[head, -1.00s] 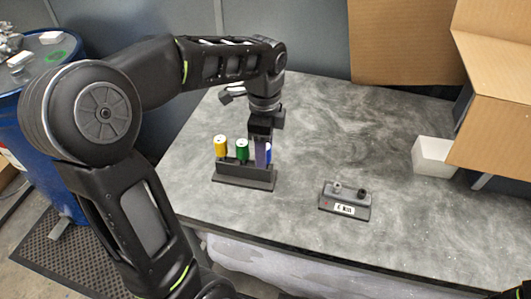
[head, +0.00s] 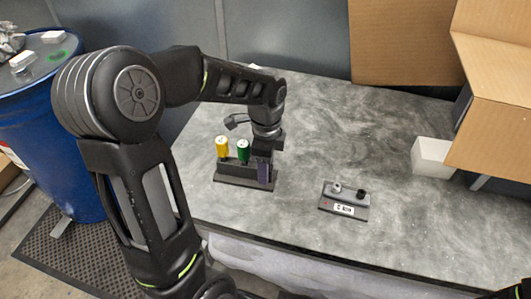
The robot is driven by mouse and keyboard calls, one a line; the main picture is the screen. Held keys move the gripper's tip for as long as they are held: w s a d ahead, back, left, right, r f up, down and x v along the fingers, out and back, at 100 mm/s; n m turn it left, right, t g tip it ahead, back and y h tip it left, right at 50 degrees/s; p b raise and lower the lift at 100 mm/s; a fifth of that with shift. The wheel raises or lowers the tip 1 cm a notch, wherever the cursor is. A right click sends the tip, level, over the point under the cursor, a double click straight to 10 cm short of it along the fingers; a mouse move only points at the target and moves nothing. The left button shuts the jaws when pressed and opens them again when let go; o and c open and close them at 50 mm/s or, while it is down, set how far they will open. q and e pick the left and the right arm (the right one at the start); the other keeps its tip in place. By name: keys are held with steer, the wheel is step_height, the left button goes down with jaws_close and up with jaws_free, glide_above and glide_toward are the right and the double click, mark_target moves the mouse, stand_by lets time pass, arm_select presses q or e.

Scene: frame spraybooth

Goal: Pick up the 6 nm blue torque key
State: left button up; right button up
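A dark key rack (head: 228,180) stands on the grey table. A yellow torque key (head: 222,147) and a green torque key (head: 243,151) stand upright in it. My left gripper (head: 264,178) points down at the rack's right end, to the right of the green key. The blue torque key is hidden behind the gripper's finger. I cannot see whether the fingers are closed around it.
A small grey block (head: 344,203) with a label and two pegs sits right of the rack. A white box (head: 433,157) and a cardboard box (head: 495,110) stand at the right. A blue drum (head: 60,150) stands left of the table (head: 390,130). The table between is clear.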

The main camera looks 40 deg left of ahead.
stand_by(0.5)
arm_select(q)
jaws_close()
stand_by(0.4)
